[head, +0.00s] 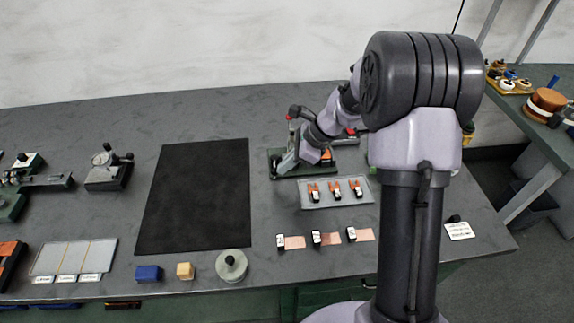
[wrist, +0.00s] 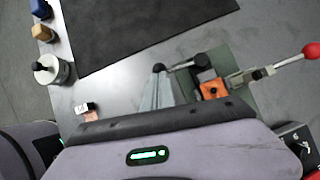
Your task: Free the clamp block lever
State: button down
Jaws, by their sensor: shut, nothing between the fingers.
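The clamp block (head: 275,160) has a dark green base on the bench, partly hidden behind my gripper (head: 286,166). Its metal lever ends in a red knob (head: 289,117), which stands up above the base. In the wrist view the lever runs right to the large red knob (wrist: 311,50). An orange piece (wrist: 213,90) sits at the clamp beside a black knob (wrist: 202,60). My gripper (wrist: 159,88) shows as grey fingers pointing down, shut and empty, left of the orange piece. It is apart from the red knob; whether its tips touch the clamp cannot be told.
A clear tray (head: 345,204) with several orange-and-black parts lies just in front of the clamp. Copper-coloured strips (head: 331,238) lie nearer the front edge. A black mat (head: 193,200) leaves open room on the left. A round grey weight (head: 232,265) stands by the front edge.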

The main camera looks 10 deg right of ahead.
jog(key=a+m+t+h+b, duration=0.1)
jog(key=a+m, duration=0.1)
jog(key=m, duration=0.1)
jog(key=shift+a+f+m+t, duration=0.1)
jog(key=shift+a+m+t, duration=0.2)
jog(key=shift+a+t, duration=0.1)
jog(key=a+m, duration=0.1)
jog(key=a+m+t+h, duration=0.1)
jog(key=m, duration=0.1)
jog(key=shift+w+a+m+t, duration=0.2)
jog(key=shift+w+m+t, duration=0.1)
jog(key=shift+w, duration=0.05)
jog(key=shift+w+a+m+h, duration=0.1)
jog(key=shift+a+m+h, duration=0.15)
jog(key=shift+m+h, duration=0.15)
jog(key=shift+w+a+p, duration=0.45)
jog(key=shift+w+a, duration=0.2)
jog(key=shift+a, duration=0.05)
jog(key=shift+w, duration=0.1)
